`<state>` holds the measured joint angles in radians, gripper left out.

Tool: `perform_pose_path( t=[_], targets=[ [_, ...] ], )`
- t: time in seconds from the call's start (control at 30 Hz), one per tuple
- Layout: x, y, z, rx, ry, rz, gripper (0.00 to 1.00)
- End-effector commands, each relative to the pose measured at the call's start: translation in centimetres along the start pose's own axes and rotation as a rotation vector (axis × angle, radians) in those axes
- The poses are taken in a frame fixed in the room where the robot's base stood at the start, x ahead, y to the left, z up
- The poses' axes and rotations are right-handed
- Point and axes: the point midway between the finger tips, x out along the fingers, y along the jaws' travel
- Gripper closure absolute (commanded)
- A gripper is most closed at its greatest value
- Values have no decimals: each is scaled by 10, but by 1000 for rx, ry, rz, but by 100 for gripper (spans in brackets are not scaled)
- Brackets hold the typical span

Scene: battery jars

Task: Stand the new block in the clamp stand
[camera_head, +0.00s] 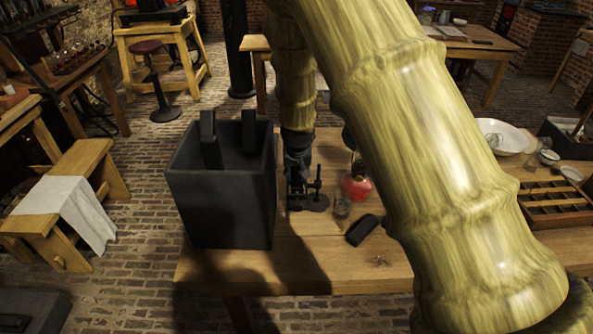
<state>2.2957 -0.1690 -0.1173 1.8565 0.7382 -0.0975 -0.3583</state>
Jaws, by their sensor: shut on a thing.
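My gripper (297,180) is small and dark in the view, pointing down at the clamp stand. It is shut on a dark thing, mostly hidden by the fingers and the stand; I cannot tell whether this thing touches the stand. The dark clamp stand (317,202) is on the wooden table, with a thin upright post and a round base. A dark block (362,229) lies flat on the table to its right. Two more dark blocks, one at left (208,138) and one at right (248,131), stick up from a large dark box (219,208).
The box stands left of the gripper on the wooden table (300,262). A red vessel (357,187) and a small glass jar (341,208) are right of the stand. A compartment tray (556,202) and a white basin (505,136) are at right. The table's front is clear.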

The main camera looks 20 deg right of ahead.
Motion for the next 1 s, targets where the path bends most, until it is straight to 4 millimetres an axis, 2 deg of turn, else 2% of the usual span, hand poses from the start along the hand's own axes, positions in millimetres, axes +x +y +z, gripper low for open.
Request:
perform_pose_path(
  t=[0.5, 0.53, 0.63, 0.67, 1.0],
  targets=[
    [10, 0, 4, 0, 1, 0, 96],
    [9, 0, 3, 0, 1, 0, 61],
    [9, 0, 3, 0, 1, 0, 43],
    [9, 0, 4, 0, 1, 0, 40],
    [8, 0, 4, 0, 0, 0, 40]
  ],
)
